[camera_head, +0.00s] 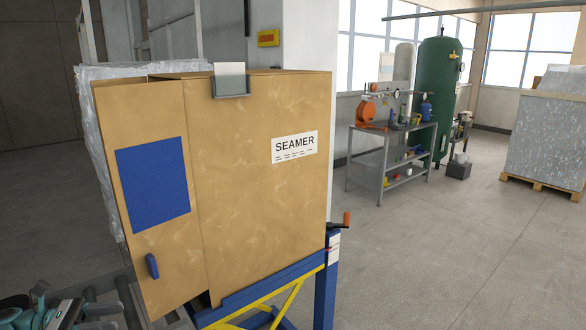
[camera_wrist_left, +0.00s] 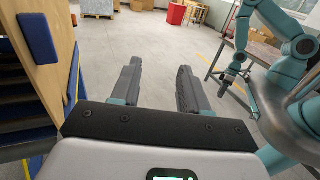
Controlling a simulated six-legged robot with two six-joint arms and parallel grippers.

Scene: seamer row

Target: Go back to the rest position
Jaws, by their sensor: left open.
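My left gripper (camera_head: 68,314) shows at the bottom left corner of the head view, partly cut off by the frame edge. In the left wrist view its two grey fingers (camera_wrist_left: 159,75) are apart with only floor between them. The tan seamer cabinet (camera_head: 262,165) stands just beyond it, with its door (camera_head: 160,255) standing out at an angle on the left. The blue door handle (camera_head: 152,266) is apart from the gripper; it also shows in the wrist view (camera_wrist_left: 38,38). A teal arm, seemingly my right, ends in a small dark gripper (camera_wrist_left: 229,80); its jaws are unclear.
The cabinet sits on a blue and yellow stand (camera_head: 325,285) with an orange-handled crank (camera_head: 346,219). A grey workbench (camera_head: 384,158), a green tank (camera_head: 436,95) and a wrapped pallet load (camera_head: 545,140) stand further right. The floor at front right is clear.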

